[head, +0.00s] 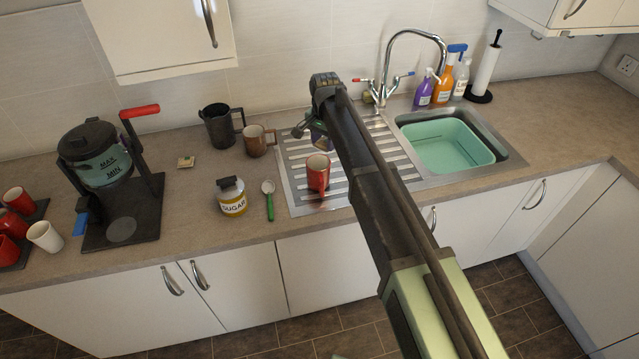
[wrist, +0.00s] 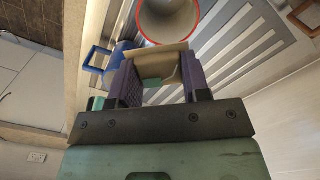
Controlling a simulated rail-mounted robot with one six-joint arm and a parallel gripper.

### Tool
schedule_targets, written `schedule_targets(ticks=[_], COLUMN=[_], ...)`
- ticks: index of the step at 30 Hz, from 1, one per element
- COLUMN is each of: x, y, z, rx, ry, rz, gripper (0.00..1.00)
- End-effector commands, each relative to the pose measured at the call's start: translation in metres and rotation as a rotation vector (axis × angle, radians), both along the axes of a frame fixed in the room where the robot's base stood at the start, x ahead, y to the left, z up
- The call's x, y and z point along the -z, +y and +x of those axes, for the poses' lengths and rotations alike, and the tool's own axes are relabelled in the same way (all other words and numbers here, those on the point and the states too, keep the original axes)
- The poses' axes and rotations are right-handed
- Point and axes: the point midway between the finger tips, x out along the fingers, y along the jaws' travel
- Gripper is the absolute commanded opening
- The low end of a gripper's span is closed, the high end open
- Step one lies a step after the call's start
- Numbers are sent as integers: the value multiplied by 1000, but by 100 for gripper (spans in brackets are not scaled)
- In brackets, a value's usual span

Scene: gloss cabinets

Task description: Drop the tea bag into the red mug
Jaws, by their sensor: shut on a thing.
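The red mug (head: 317,173) stands upright on the metal draining board (head: 297,205). In the wrist view its red rim and pale inside (wrist: 168,18) show at the top, just beyond the fingertips. My gripper (head: 319,138) is above the mug, in the air and apart from the counter. In the wrist view the purple fingers of my gripper (wrist: 159,62) are shut on the tea bag (wrist: 163,54), a beige square with a green patch. The tea bag overlaps the near edge of the mug in that view; I cannot tell its height over the rim.
A small packet (head: 186,161) lies on the counter at the left. A dark jug (head: 216,126), a brown mug (head: 257,141), a sugar jar (head: 232,197) and a green-handled spoon (head: 269,199) stand or lie left of the draining board. The sink with a green basin (head: 447,147) is right.

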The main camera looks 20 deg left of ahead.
Motion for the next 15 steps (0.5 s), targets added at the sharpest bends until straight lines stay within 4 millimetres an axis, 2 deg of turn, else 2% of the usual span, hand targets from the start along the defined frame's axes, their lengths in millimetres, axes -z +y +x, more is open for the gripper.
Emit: schedule_targets(ticks=[1, 9, 10, 15], x=[10, 9, 9, 9], y=[0, 0, 0, 0], z=[0, 0, 0, 0], rx=[0, 0, 0, 0], ry=[0, 0, 0, 0], rz=[0, 0, 0, 0], gripper=[22, 22, 45, 71])
